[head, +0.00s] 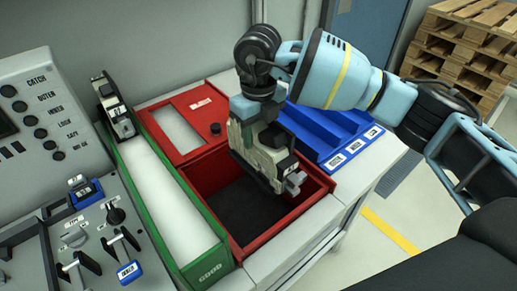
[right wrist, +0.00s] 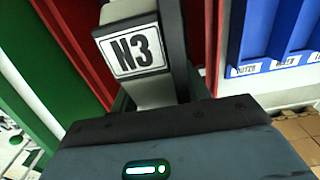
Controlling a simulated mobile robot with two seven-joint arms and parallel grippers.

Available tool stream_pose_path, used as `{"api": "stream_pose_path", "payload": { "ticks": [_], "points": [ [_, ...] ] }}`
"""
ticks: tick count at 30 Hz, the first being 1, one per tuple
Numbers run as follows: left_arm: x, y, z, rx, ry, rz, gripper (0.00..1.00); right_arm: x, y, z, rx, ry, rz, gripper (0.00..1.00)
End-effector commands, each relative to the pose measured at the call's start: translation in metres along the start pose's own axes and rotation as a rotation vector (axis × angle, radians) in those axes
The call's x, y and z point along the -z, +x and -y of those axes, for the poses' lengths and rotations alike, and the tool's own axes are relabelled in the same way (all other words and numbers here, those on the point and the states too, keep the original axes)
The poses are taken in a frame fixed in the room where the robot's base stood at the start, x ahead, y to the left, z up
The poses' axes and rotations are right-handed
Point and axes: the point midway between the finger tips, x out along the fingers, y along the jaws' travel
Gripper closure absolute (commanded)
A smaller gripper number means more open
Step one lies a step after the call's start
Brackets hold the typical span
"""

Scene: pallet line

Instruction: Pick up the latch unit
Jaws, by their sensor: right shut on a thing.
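The latch unit (head: 258,158), a pale grey-green and black block with a small metal part sticking out low on its right side, hangs over the open red bin (head: 262,241). My right gripper (head: 256,112) points down and is shut on its top. In the right wrist view the latch unit (right wrist: 140,52) carries a white label reading N3, just beyond the gripper body. I cannot tell whether its lower end touches the bin. The fingertips are mostly hidden. My left gripper is not in view.
A green-walled tray (head: 168,185) lies left of the bin, with a similar black and pale unit (head: 117,108) at its far end. A blue divided rack (head: 322,137) stands to the right. A control panel (head: 48,112) and lever box (head: 92,238) fill the left.

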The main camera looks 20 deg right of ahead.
Motion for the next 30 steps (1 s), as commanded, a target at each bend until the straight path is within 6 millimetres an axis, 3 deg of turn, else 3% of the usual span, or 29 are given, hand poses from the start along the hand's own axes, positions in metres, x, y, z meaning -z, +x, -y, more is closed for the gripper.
{"api": "stream_pose_path", "payload": {
  "ticks": [6,12,18,30],
  "points": [
    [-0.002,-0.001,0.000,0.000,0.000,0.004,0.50,-0.001,-0.046,-0.001,-0.001,-0.001,0.006,1.00],
    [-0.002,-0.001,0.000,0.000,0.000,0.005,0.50,-0.001,-0.070,0.000,-0.001,0.000,0.002,1.00],
    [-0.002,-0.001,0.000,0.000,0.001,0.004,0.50,0.000,-0.078,0.000,-0.001,0.000,0.002,1.00],
    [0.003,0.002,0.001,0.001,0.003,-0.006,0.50,0.001,-0.077,0.000,0.000,-0.030,0.003,1.00]
  ]
}}
